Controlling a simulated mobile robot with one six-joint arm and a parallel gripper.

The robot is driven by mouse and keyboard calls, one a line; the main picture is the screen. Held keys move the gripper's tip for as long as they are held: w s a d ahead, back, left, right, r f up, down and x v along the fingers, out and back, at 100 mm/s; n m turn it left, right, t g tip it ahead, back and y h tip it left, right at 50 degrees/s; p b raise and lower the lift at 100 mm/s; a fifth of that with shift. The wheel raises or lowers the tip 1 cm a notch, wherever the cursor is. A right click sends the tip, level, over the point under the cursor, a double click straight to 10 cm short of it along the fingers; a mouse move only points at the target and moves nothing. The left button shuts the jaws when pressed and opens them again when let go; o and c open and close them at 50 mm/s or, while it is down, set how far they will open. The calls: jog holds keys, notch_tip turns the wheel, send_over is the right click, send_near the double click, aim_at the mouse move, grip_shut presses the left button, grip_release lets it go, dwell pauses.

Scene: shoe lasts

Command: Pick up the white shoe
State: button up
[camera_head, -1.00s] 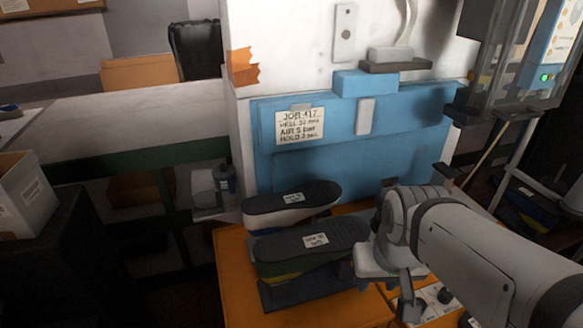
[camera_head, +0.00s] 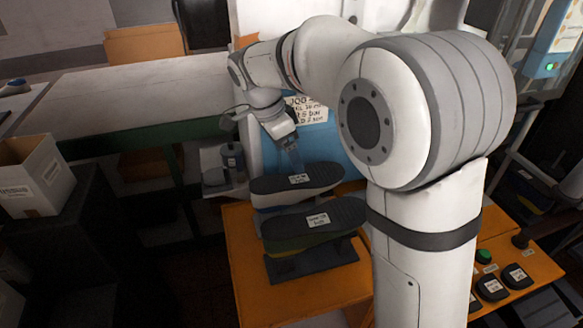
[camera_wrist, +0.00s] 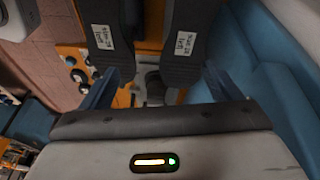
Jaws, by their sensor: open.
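My gripper (camera_head: 291,160) is above the white shoe near the blue panel, pointing down, open and empty. In the wrist view my gripper's fingers (camera_wrist: 163,84) are spread apart. Two labelled soles show beyond them; the right one (camera_wrist: 185,60), beside the blue panel, appears to be the white shoe's.
The blue panel (camera_head: 345,160) stands close behind the shoes. The orange table (camera_head: 250,270) is bare at its front left. A green button (camera_head: 483,256) and several dark labelled items lie at its right. A white box (camera_head: 30,178) stands at far left.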

aim_at(283, 182)
jog(key=w+a+m+h, duration=0.1)
jog(key=w+a+m, duration=0.2)
jog(key=a, duration=0.3)
jog(key=p+x, duration=0.4)
jog(key=x, duration=0.8)
jog(key=shift+w+a+f, duration=0.1)
jog(key=shift+f, duration=0.05)
jog(key=c, duration=1.6)
